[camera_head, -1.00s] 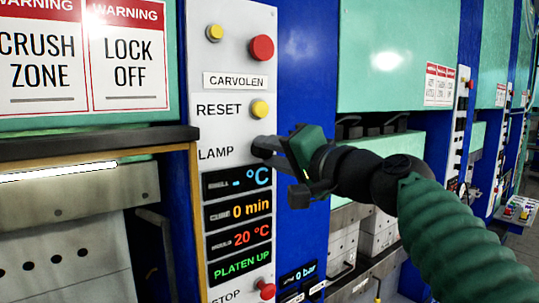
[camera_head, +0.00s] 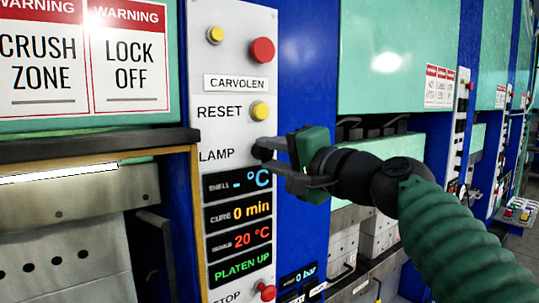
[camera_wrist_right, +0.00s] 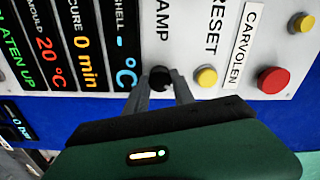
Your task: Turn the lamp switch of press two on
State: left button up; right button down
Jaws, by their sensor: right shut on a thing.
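The lamp switch (camera_head: 261,149) is a small black knob on the white control panel (camera_head: 202,65), beside the word LAMP. It also shows as a dark round knob in the right wrist view (camera_wrist_right: 160,78). My right gripper (camera_head: 266,150) reaches in from the right with its fingertips at the knob. In the right wrist view its two grey fingers (camera_wrist_right: 160,88) lie on either side of the knob, shut on it. The fingers partly hide the knob in the head view. Which way the knob points cannot be told. My left gripper is not in view.
A yellow RESET button (camera_head: 260,111) sits just above the knob, and a red button (camera_head: 262,50) higher up. Lit displays (camera_head: 238,213) lie just below. A red stop button (camera_head: 266,291) is at the panel's bottom. More presses stand to the right.

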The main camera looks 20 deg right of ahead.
jog(key=c, duration=1.3)
grip_release()
jog(key=shift+f, duration=0.1)
jog(key=shift+c, duration=0.2)
jog(key=shift+o, duration=1.1)
jog(key=shift+d, duration=0.1)
jog(key=shift+o, duration=0.3)
jog(key=shift+d, duration=0.15)
jog(key=shift+s+d+f+b, duration=0.1)
jog(key=shift+s+d+b, duration=0.05)
jog(key=shift+s+b, duration=0.25)
jog(key=b+v, duration=0.7)
jog(key=v, duration=0.9)
jog(key=shift+w, duration=0.15)
